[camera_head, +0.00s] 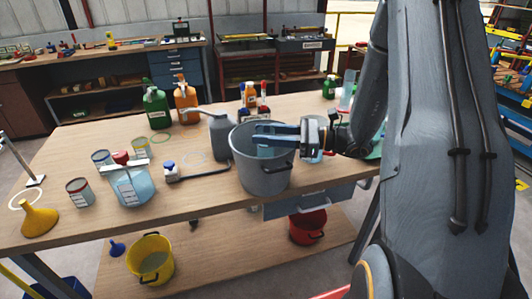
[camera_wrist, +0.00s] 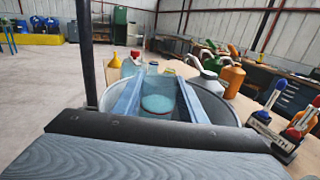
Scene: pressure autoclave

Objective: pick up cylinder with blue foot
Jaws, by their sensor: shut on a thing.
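My gripper (camera_head: 262,135) reaches from the right over the grey metal bucket (camera_head: 265,180) on the workbench. Its blue fingers are shut on a clear, bluish cylinder (camera_head: 266,151), which shows just below them at the bucket's mouth. In the wrist view the cylinder (camera_wrist: 158,104) sits between the two fingers (camera_wrist: 158,95), with its round, teal-tinted top facing the camera. Its lower part is hidden by the bucket wall, so I cannot see its foot or whether it touches the bucket's bottom.
A grey spouted can (camera_head: 219,138) stands close left of the bucket. A blue-liquid jug (camera_head: 132,187), yellow funnel (camera_head: 40,220) and tins stand farther left. Green (camera_head: 156,108) and orange (camera_head: 187,102) bottles stand behind. The bench's front left-centre has some free room.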

